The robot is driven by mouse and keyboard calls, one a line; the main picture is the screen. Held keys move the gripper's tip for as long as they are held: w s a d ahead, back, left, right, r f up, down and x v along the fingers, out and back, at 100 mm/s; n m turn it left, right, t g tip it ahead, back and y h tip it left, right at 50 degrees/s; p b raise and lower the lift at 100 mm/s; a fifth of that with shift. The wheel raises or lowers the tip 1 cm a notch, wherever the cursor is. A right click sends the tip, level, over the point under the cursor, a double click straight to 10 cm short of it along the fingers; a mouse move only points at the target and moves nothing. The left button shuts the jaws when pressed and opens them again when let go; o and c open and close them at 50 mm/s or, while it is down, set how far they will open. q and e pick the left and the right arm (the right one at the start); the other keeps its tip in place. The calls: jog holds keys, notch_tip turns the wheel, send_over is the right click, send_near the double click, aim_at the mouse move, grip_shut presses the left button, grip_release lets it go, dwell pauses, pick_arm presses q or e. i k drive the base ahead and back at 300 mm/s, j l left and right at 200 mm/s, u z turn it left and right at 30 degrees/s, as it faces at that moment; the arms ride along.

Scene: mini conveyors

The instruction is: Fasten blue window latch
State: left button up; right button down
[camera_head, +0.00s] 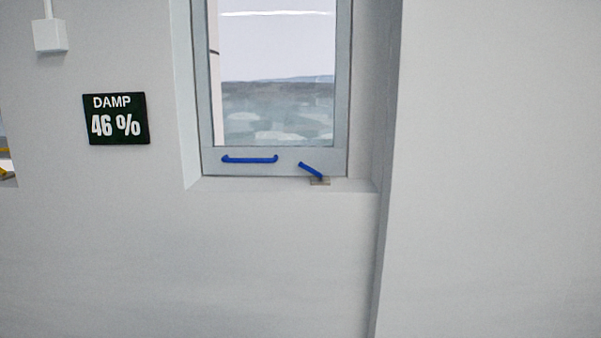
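A window (277,80) with a pale grey frame sits in a recess in the white wall and looks shut in its frame. A blue window latch (311,171) is at its lower right, on a small brownish plate (320,181) on the sill. The latch's lever slants up and to the left from the plate. A horizontal blue handle (250,159) is fixed on the bottom rail, left of the latch and apart from it. Neither of my grippers shows in the head view.
A black sign (115,119) reading "DAMP 46 %" hangs on the wall left of the window. A white box (49,36) is at the upper left. A wall section (490,170) stands right of the recess. A yellow thing (6,163) shows at the left edge.

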aim_at(310, 170)
jog(key=i+j, duration=0.25)
jog(key=j, duration=0.15)
jog(key=i+j, duration=0.3)
jog(key=i+j+z, duration=0.1)
jog(key=i+j, duration=0.15)
jog(key=j, duration=0.25)
jog(key=i+j, duration=0.25)
jog(key=j, duration=0.2)
